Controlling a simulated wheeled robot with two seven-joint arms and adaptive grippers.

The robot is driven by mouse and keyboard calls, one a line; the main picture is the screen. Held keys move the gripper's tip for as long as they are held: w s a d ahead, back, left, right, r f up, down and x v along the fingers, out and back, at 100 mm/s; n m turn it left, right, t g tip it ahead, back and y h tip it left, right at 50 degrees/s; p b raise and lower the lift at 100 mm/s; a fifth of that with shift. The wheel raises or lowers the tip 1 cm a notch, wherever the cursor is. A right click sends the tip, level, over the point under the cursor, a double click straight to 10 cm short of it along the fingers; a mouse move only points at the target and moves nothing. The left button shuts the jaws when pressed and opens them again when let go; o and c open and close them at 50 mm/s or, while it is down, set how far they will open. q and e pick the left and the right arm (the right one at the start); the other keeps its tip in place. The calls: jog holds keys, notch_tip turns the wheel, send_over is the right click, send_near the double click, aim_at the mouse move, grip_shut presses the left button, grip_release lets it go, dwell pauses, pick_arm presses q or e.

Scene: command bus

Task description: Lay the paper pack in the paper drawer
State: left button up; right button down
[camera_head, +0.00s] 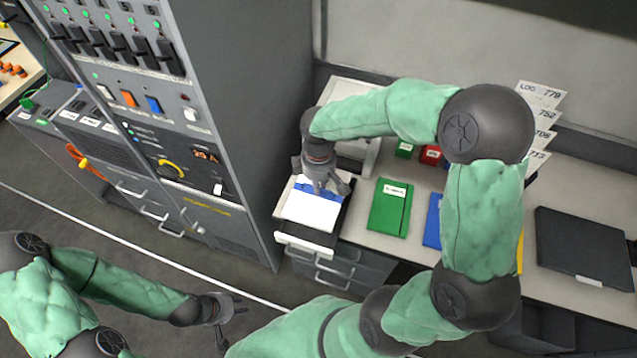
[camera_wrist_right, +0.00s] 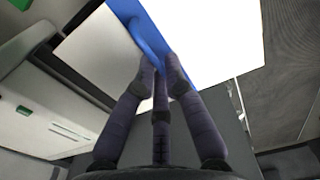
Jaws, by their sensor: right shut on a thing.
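The paper pack (camera_head: 310,213) is a white stack with a blue band. It lies within or just above the open paper drawer (camera_head: 304,242), at the desk's left end beside the tall grey cabinet. I cannot tell whether it rests on the drawer's floor. My right gripper (camera_head: 321,188) reaches down from above and is shut on the pack's blue band. In the right wrist view, the fingers (camera_wrist_right: 163,72) meet at the blue band, with the white pack (camera_wrist_right: 215,40) beyond. My left gripper (camera_head: 231,312) is open and empty, low over the floor.
A green folder (camera_head: 389,208) and a blue folder (camera_head: 433,222) lie on the desk right of the drawer. Small green (camera_head: 405,150) and red (camera_head: 430,155) boxes stand behind. A black laptop-like case (camera_head: 582,250) lies further right. The tall cabinet (camera_head: 225,110) closely borders the drawer's left.

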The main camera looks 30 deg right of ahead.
aim_at(319, 202)
jog(key=shift+f+b, duration=2.15)
jog(key=shift+f, duration=0.6)
jog(key=shift+f+b, duration=1.2)
jog(key=shift+f, duration=0.8)
jog(key=c, duration=1.2)
grip_release()
jog(key=shift+c, duration=0.2)
notch_tip(319, 202, up, 12)
jog(key=shift+r, duration=0.1)
